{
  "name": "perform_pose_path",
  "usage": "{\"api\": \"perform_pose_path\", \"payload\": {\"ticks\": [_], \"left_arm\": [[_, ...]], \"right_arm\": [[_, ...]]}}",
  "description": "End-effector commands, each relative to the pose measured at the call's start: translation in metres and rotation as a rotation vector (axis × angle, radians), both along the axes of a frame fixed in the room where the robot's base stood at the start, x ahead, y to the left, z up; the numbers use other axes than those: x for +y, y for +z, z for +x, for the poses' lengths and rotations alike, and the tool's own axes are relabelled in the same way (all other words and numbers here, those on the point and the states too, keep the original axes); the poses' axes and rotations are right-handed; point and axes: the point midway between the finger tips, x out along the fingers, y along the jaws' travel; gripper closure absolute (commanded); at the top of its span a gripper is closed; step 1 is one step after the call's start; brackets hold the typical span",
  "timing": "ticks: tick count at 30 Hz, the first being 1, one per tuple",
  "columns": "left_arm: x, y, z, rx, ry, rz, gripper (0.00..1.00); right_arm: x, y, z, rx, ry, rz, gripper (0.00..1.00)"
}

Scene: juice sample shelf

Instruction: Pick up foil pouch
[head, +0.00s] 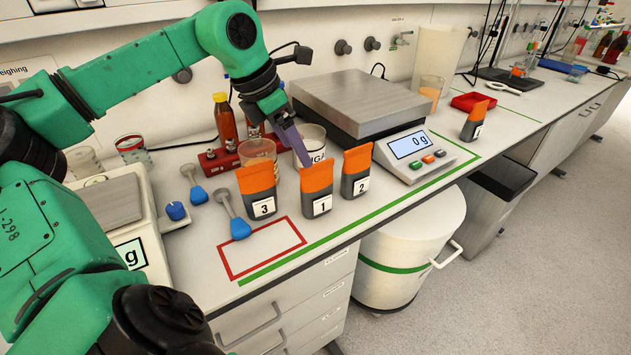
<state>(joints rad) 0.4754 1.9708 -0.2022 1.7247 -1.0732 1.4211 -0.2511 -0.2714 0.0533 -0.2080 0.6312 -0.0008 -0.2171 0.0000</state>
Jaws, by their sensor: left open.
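Foil pouches, orange on top and dark grey below with white number labels, stand upright on the bench. Pouch 3 (257,191), pouch 1 (317,190) and pouch 2 (357,172) stand in a row near the front edge. Another pouch (475,121) stands further right, past the scale; its label is too small to read. My left gripper (301,154) points down just behind and above pouch 1, in front of a white tub. It is open and nothing shows between its fingers. Whether it touches pouch 1 cannot be told. My right gripper is not in view.
A large scale (362,101) reading 0 g stands behind and right of the row. A brown bottle (225,119), an amber beaker (258,151), the white tub (312,143) and blue scoops (238,227) crowd the left.

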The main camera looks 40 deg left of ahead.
Motion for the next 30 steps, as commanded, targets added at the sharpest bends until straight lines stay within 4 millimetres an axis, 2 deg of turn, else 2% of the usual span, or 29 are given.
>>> {"api": "perform_pose_path", "payload": {"ticks": [2,6,9,14,18,22,28,30], "left_arm": [[-0.004,-0.017,0.006,0.005,-0.004,-0.005,0.13],[-0.010,-0.051,0.019,0.005,-0.006,-0.007,0.13],[-0.012,-0.068,0.026,0.002,-0.004,-0.008,0.13],[-0.016,-0.086,0.032,0.004,-0.005,-0.009,0.13],[-0.021,-0.110,0.041,0.003,-0.009,-0.013,0.13],[-0.021,-0.122,0.045,0.000,-0.003,-0.011,0.13],[-0.020,-0.124,0.045,-0.002,-0.003,-0.007,0.13],[-0.020,-0.124,0.045,-0.002,-0.003,-0.007,0.40]], "right_arm": [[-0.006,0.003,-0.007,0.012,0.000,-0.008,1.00],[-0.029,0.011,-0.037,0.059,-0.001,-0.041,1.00],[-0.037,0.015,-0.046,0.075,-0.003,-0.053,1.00],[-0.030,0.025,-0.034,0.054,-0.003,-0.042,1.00],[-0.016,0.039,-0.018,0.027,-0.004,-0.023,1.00],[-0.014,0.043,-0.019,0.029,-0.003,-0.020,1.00],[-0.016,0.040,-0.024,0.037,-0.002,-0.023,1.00],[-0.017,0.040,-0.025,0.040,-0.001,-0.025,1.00]]}}
